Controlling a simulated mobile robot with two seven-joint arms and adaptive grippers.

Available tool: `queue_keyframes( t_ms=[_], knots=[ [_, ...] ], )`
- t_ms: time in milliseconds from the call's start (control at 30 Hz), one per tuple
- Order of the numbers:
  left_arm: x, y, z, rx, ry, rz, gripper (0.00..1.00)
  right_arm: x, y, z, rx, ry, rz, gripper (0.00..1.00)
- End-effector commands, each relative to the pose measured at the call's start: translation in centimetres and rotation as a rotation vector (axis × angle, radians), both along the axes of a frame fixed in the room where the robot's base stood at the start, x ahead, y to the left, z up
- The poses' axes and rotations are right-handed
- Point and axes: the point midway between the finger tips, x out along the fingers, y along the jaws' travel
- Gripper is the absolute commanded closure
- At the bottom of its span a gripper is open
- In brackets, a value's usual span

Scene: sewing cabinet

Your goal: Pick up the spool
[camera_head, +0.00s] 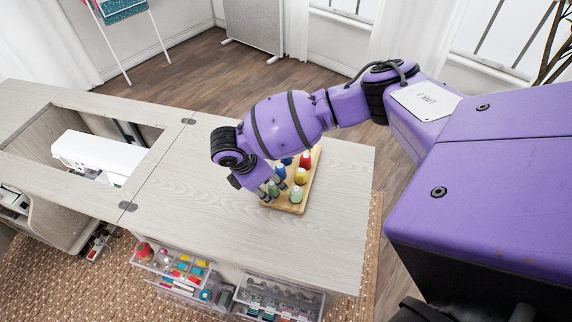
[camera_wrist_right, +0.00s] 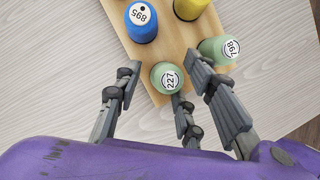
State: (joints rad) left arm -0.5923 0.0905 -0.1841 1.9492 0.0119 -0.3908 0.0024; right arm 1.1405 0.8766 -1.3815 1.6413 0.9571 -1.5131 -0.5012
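A wooden board (camera_head: 312,181) on the cabinet top holds several thread spools. My right gripper (camera_head: 269,193) is at its left front corner. In the right wrist view my right gripper (camera_wrist_right: 165,100) has its fingers spread around a green spool marked 227 (camera_wrist_right: 168,77), with gaps visible beside it. In the head view this green spool (camera_head: 273,187) is partly hidden by the fingers. A paler green spool marked 798 (camera_wrist_right: 218,50) stands close to the right finger; it also shows in the head view (camera_head: 295,195). The task does not say which spool. My left gripper is out of view.
A blue spool marked 895 (camera_wrist_right: 141,22), a yellow spool (camera_head: 301,176) and a red spool (camera_head: 305,160) stand on the board. A white sewing machine (camera_head: 95,152) sits in the opening at left. Clear drawers (camera_head: 265,300) stand open below the front edge. The top's middle is clear.

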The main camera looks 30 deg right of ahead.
Motion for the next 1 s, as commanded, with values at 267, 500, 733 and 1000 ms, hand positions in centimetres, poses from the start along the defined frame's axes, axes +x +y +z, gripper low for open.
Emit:
queue_keyframes(
  t_ms=[267,500,733,1000],
  knots=[
    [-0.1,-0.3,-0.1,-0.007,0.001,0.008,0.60,0.0,0.0,-0.1,0.000,0.000,0.000,0.91],
    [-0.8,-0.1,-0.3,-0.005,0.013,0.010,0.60,0.0,0.0,0.0,0.000,-0.001,0.000,0.91],
    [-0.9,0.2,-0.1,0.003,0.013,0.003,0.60,0.2,0.1,1.4,0.001,-0.005,0.001,0.92],
    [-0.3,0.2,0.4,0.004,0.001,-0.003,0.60,-0.1,2.2,5.7,0.004,-0.006,0.006,0.95]
  ],
)
